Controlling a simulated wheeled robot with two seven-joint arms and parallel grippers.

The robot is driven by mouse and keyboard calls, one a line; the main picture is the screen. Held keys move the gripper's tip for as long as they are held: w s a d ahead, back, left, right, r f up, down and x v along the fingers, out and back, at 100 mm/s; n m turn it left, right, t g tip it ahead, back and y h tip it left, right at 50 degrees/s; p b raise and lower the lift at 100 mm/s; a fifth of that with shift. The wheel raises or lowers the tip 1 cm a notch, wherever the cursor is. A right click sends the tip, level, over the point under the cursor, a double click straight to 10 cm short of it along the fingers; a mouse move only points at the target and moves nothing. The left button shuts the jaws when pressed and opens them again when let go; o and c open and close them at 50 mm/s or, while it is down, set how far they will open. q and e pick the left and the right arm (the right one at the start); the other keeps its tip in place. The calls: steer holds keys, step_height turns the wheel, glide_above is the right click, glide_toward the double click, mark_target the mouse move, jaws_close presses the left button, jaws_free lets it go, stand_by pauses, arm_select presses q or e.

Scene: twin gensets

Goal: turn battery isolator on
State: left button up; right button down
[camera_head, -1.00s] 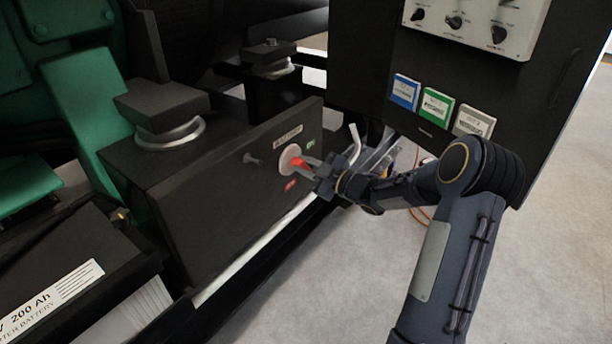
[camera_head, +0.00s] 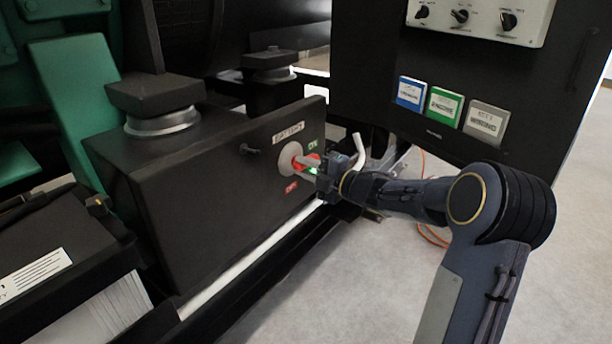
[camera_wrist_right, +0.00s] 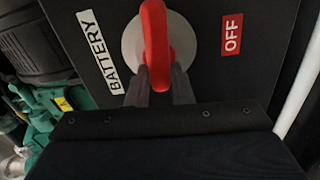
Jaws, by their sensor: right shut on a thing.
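The battery isolator has a red handle (camera_head: 311,159) on a pale round disc (camera_head: 286,158), set in the face of a black box. A BATTERY label (camera_head: 289,133) is above it, a green ON label (camera_head: 313,146) at upper right and a red OFF label (camera_head: 291,187) below. My right gripper (camera_head: 312,168) is at the handle. In the right wrist view, the fingers (camera_wrist_right: 159,82) are shut on the red handle (camera_wrist_right: 155,35), with the OFF label (camera_wrist_right: 232,35) to the right. The ON label is not visible there. My left gripper is not in view.
A dark panel with blue (camera_head: 410,92), green (camera_head: 443,104) and grey (camera_head: 486,121) tiles stands right of the box. A pale bent rod (camera_head: 359,148) is close beside my right gripper. A battery (camera_head: 70,260) is at lower left.

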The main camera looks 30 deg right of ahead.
steer(key=shift+f+n+b, duration=0.15)
steer(key=shift+n+b, duration=0.2)
steer(key=shift+n, duration=0.15)
steer(key=c, duration=1.3)
jaws_free()
steer(key=shift+s, duration=0.1)
steer(key=p+v, duration=0.2)
steer(key=v, duration=0.5)
steer(key=shift+s+d, duration=0.1)
steer(key=shift+s, duration=0.2)
